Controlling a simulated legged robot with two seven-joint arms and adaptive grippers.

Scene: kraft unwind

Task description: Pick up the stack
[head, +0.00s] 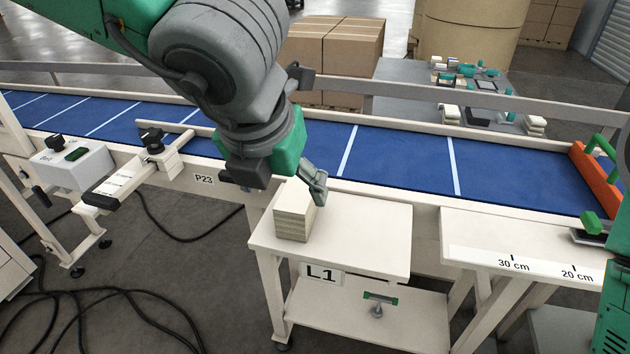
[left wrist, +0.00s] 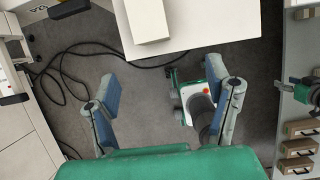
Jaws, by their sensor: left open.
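The stack (head: 294,212) is a small pale block of thin layers. It stands upright on the white table marked L1 (head: 375,225), near its left edge. In the left wrist view, the stack (left wrist: 148,20) shows at the top, beyond the fingertips. My left gripper (head: 318,193) is above the table, just behind and to the right of the stack in the head view; one finger shows clearly there. In the left wrist view, my left gripper (left wrist: 160,72) has its fingers wide apart with nothing between them.
A blue conveyor (head: 400,160) with a pale rail runs behind the table. An orange stop (head: 594,178) with a green handle is at its right. A ruler ledge (head: 530,255) is right of the table. Black cables (head: 110,305) lie on the floor at left.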

